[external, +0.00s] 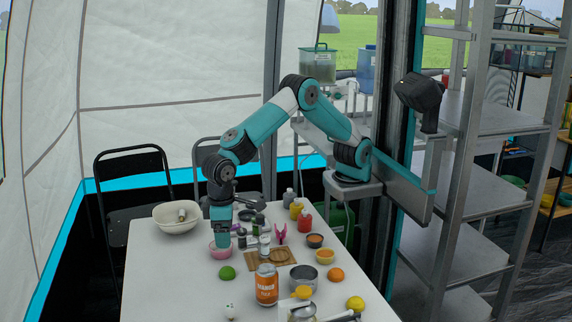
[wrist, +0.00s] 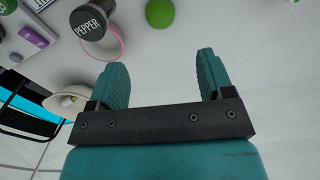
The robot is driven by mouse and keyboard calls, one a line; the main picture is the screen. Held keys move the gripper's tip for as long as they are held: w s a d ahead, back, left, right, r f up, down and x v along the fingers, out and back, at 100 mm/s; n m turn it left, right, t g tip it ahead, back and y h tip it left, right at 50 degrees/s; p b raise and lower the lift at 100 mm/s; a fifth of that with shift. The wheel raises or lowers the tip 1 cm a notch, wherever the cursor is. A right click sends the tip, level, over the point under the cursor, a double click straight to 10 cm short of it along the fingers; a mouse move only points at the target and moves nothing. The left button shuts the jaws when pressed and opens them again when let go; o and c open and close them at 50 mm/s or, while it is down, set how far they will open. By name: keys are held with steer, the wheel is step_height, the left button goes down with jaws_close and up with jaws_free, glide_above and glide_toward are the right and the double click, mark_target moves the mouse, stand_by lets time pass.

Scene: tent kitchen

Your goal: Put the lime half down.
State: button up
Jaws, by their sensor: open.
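A green lime piece (external: 227,272) rests on the white table with its rounded side up; no cut face shows. It also shows in the wrist view (wrist: 160,13) as a plain green round at the top edge, beyond my fingertips. My gripper (external: 222,246) points down low over the table, beside the pink bowl and behind the lime in the external view. In the wrist view, my gripper (wrist: 162,64) has its two teal fingers wide apart, with only bare white table between them. It is empty and apart from the lime.
A pink bowl (external: 215,253) and a pepper jar (wrist: 90,20) stand close to my gripper. A large cream bowl (external: 165,220) is at the back left. An orange can (external: 266,287), a steel pot (external: 303,281) and a wooden board (external: 285,264) stand right. The front left table is clear.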

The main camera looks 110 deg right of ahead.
steer(key=s+d+r+n+y, duration=0.2)
steer(key=s+d+r+n, duration=0.4)
steer(key=s+r, duration=0.6)
steer(key=s+d+f+n+y, duration=0.1)
steer(key=s+d+n+y, duration=0.1)
steer(key=s, duration=1.7)
steer(key=shift+d+f+n, duration=0.15)
steer(key=shift+d+n, duration=0.55)
steer(key=shift+d, duration=0.3)
